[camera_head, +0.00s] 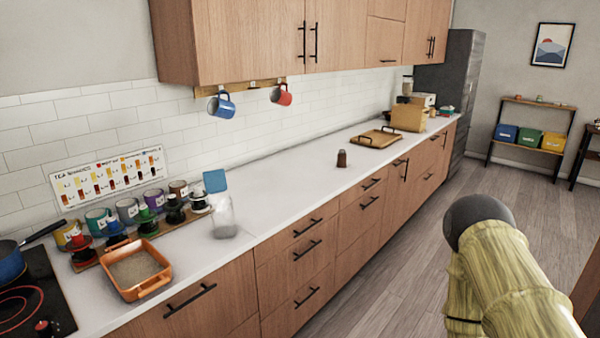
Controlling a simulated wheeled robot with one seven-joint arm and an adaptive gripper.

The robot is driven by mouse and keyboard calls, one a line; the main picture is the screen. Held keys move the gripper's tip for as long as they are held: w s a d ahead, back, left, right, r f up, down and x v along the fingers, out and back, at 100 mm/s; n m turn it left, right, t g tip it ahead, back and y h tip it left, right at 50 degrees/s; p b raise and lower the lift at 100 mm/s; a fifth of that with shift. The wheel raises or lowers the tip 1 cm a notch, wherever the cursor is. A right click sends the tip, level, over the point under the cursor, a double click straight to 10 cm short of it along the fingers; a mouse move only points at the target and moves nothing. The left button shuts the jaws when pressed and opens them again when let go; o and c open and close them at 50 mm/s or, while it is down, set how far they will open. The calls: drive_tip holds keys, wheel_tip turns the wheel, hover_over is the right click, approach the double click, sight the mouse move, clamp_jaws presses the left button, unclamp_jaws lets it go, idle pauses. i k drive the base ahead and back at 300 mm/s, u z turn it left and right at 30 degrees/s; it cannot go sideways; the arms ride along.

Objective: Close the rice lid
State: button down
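A clear jar (224,217) with whitish contents stands on the white countertop, left of the picture's middle. It looks like the rice container, but I cannot read a label. Its blue lid (215,181) is raised, standing up above the back of the jar, so the jar is open. My arm shows at the lower right, over the floor and well apart from the jar. My gripper is not in view.
An orange pan (135,270) sits left of the jar, with several tea canisters behind it. A stove (30,305) is at far left. A small brown jar (342,158) and a wooden tray (377,138) are farther right. Blue (221,105) and red (281,95) mugs hang above. Counter right of the jar is clear.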

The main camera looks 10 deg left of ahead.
sight(215, 180)
drive_tip(key=z, duration=0.6)
drive_tip(key=i, duration=1.3)
drive_tip(key=u, duration=1.7)
